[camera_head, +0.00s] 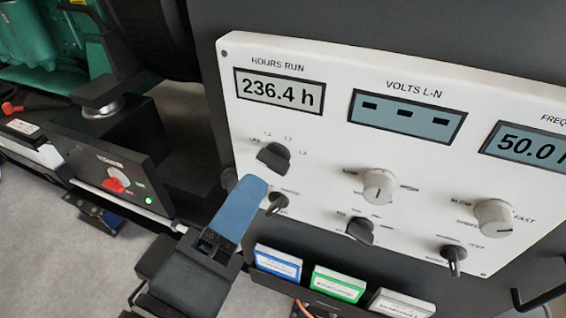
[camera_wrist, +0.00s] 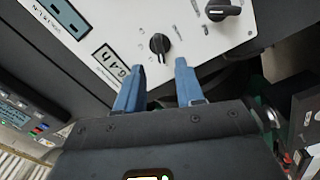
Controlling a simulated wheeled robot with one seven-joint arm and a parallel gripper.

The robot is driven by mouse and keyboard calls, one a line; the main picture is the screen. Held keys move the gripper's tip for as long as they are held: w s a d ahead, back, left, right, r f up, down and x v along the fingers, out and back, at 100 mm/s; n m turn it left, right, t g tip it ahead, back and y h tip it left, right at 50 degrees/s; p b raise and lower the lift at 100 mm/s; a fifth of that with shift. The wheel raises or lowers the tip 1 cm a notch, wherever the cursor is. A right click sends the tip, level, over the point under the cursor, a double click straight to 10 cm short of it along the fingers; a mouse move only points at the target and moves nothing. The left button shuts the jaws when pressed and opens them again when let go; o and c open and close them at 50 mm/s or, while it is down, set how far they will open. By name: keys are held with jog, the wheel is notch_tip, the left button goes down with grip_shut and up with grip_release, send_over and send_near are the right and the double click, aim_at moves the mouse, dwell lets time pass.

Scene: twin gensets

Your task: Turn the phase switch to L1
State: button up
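The phase switch (camera_head: 274,157) is a black rotary knob on the white panel, below the hours display, with small marks OFF, L1, L2 and L3 around its top. Its pointer direction is hard to read. The volts display (camera_head: 407,115) shows only dashes. The knob also shows in the wrist view (camera_wrist: 160,43), beyond my fingertips and between their lines. My gripper (camera_wrist: 160,66) is open and empty, with two blue fingers apart. In the head view my gripper (camera_head: 254,188) is just below the knob; one finger hides the other. No contact shows in the wrist view.
Below the phase switch is a small black switch (camera_head: 277,203). Other knobs sit to the right, including a grey one (camera_head: 379,186). Coloured cards (camera_head: 338,284) stand in a holder below the panel. A box with a red knob (camera_head: 117,181) is at left.

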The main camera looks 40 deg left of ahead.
aim_at(266, 166)
jog(key=p+x, duration=0.1)
jog(key=x, duration=0.4)
jog(key=shift+w+a, duration=0.1)
jog(key=shift+w, duration=0.3)
grip_shut()
